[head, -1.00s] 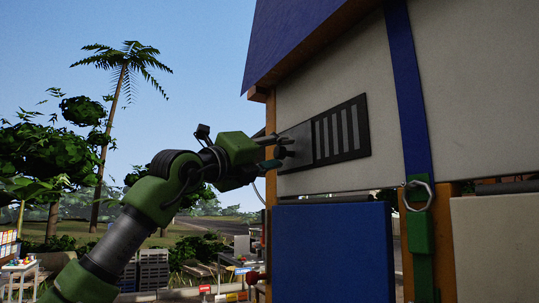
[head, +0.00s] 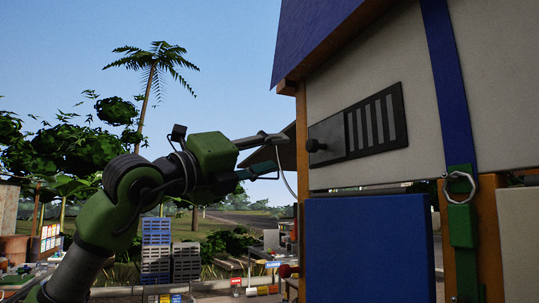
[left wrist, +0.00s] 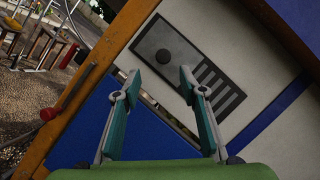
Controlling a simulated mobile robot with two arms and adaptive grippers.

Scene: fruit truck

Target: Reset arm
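My left gripper (head: 272,156) is open and empty in the head view, its fingers pointing right towards the stall. In the left wrist view its two teal and grey fingers (left wrist: 158,82) stand wide apart with nothing between them. My right gripper is in neither view.
The stall has a blue lower panel (head: 366,248), an orange post (head: 301,190) and a blue strap with a green buckle (head: 462,225). Stacked crates (head: 157,250), a palm and bushes stand behind at left. Open air lies around my left arm.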

